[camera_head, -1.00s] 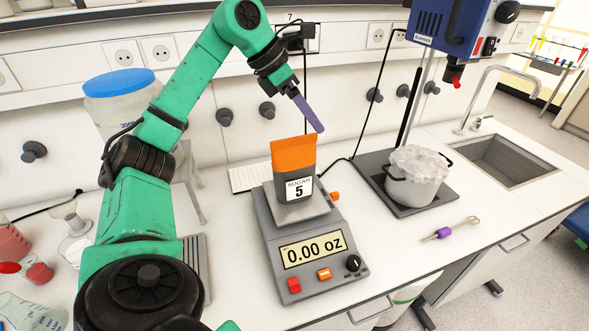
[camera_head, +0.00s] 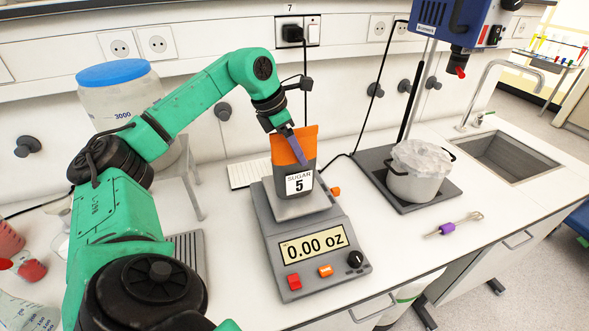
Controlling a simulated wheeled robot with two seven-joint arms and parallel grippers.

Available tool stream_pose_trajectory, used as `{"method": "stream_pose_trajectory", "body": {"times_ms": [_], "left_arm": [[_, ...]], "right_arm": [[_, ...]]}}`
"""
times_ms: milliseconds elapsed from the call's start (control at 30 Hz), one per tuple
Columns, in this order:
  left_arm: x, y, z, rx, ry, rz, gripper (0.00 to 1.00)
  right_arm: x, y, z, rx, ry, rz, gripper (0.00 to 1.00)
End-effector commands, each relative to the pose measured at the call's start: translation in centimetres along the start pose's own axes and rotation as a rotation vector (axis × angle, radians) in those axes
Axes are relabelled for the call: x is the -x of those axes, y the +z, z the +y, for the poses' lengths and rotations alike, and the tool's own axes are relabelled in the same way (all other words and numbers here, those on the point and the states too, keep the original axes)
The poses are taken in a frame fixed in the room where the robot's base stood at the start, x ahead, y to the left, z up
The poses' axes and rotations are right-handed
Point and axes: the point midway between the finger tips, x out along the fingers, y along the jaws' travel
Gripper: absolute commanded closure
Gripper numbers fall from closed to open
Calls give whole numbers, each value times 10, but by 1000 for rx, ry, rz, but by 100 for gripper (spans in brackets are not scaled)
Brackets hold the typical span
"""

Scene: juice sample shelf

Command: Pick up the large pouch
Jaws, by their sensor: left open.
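The large pouch (camera_head: 279,178) stands upright on the pan of the scale (camera_head: 309,248). It is dark grey with an orange top and a white label reading SUGAR 5. My left gripper (camera_head: 297,148) has come down to the pouch's orange top. One purple finger shows in front of the pouch, slanting across its upper part. The other finger is not clearly visible. The gripper is open, and I cannot tell whether it touches the pouch. My right gripper is not in view.
The scale's display reads 0.00 oz. A pot (camera_head: 418,172) stands on a dark stand base (camera_head: 375,163) to the right, with a purple-handled tool (camera_head: 449,227) in front. A blue-lidded container (camera_head: 118,98) is behind my left arm. The sink (camera_head: 507,160) is far right.

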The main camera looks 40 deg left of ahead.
Motion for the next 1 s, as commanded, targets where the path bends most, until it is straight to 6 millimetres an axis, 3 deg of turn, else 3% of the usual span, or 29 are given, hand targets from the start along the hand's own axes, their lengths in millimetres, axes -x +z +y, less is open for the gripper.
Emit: {"method": "stream_pose_trajectory", "body": {"times_ms": [133, 167, 333, 367, 1000], "left_arm": [[0, 0, 0, 0, 0, 0, 21], [0, 0, 0, 0, 0, 0, 29], [0, 0, 0, 0, 0, 0, 94], [0, 0, 0, 0, 0, 0, 100], [0, 0, 0, 0, -1, -1, 100]], "right_arm": [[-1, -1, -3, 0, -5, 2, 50], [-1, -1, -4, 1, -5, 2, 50], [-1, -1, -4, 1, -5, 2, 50], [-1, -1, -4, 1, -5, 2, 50], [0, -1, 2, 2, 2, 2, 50]]}}
